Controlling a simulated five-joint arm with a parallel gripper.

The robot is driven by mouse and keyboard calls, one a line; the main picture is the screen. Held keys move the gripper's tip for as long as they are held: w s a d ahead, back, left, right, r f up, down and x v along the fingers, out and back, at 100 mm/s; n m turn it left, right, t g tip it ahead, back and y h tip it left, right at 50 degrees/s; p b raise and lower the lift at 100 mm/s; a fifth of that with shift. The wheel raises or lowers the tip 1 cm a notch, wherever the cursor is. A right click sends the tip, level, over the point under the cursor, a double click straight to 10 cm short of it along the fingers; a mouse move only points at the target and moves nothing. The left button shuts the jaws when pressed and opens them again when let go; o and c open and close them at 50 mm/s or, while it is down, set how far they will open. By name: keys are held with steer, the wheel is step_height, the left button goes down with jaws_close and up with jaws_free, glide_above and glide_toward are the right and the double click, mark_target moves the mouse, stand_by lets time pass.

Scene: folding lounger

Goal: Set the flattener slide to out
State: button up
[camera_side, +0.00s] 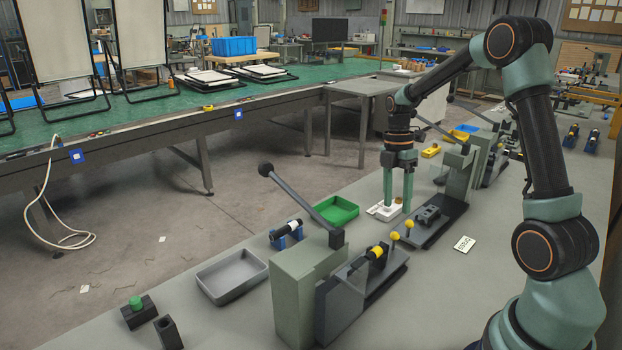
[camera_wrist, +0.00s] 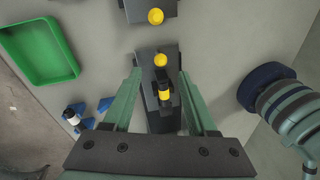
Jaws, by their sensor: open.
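Two dark bench fixtures carry yellow ball knobs: the near press's knob (camera_side: 394,235) and the farther fixture's knob (camera_side: 409,223). In the wrist view they are the near knob (camera_wrist: 160,60) and the far knob (camera_wrist: 156,16). I cannot tell by any readable label which belongs to the flattener slide. The near press's dark slide bed (camera_side: 386,273) also bears a yellow-banded black cylinder (camera_side: 377,252). My gripper (camera_side: 397,209) points down, open and empty, above the bench. In the wrist view its fingers (camera_wrist: 160,74) appear either side of the near knob, not touching it.
The near press (camera_side: 300,290) has a long lever (camera_side: 300,200) rising left. A green tray (camera_side: 336,211), a grey tray (camera_side: 232,277) and a blue cradle (camera_side: 287,236) stand to its left. A white card (camera_side: 464,243) lies on clear bench to the right.

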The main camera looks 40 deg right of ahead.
steer(key=r, duration=0.2)
steer(key=shift+w+d+r, duration=0.1)
steer(key=shift+w+r, duration=0.1)
steer(key=shift+r, duration=0.1)
steer(key=s+a+r+m+t, duration=0.2)
steer(key=a+r+m, duration=0.1)
steer(key=a+m, duration=0.2)
steer(key=s+a+r+m+t, duration=0.2)
steer(key=a+r+m+t, duration=0.1)
steer(key=a+m, duration=0.2)
steer(key=s+a+r+m+t+h, duration=0.1)
steer(key=s+a+r+m+t, duration=0.1)
steer(key=a+m, duration=0.3)
steer(key=shift+s+a+r+m, duration=0.3)
steer(key=shift+s+a+r, duration=0.35)
steer(key=shift+a, duration=1.4)
steer(key=shift+w+r, duration=0.15)
